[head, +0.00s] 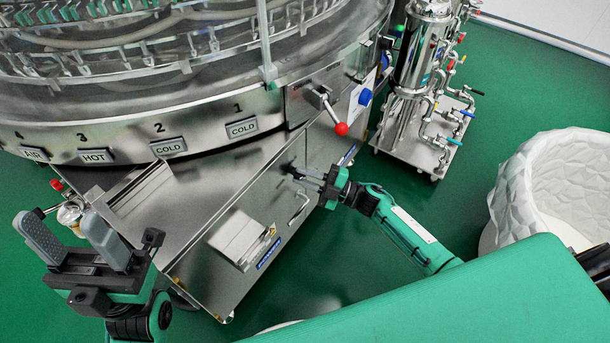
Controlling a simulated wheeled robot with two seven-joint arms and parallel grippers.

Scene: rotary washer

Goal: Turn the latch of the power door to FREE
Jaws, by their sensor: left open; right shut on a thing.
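The power door (265,200) looks to be the steel panel on the slanted front of the washer's lower cabinet. My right gripper (298,176) is at the upper part of this panel. It is shut on a small dark part there, which seems to be the latch (287,168). The fingers hide most of it, so its angle and any FREE marking cannot be read. A silver bar handle (299,207) stands on the panel just below the gripper. My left gripper (66,236) is open and empty at the lower left, away from the door.
A red-knobbed lever (341,128) and a blue knob (365,97) stick out above the door. A steel box (240,240) juts from the cabinet at the lower left. A filter unit with valves (418,90) stands behind right, and a white tub (510,195) is at right.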

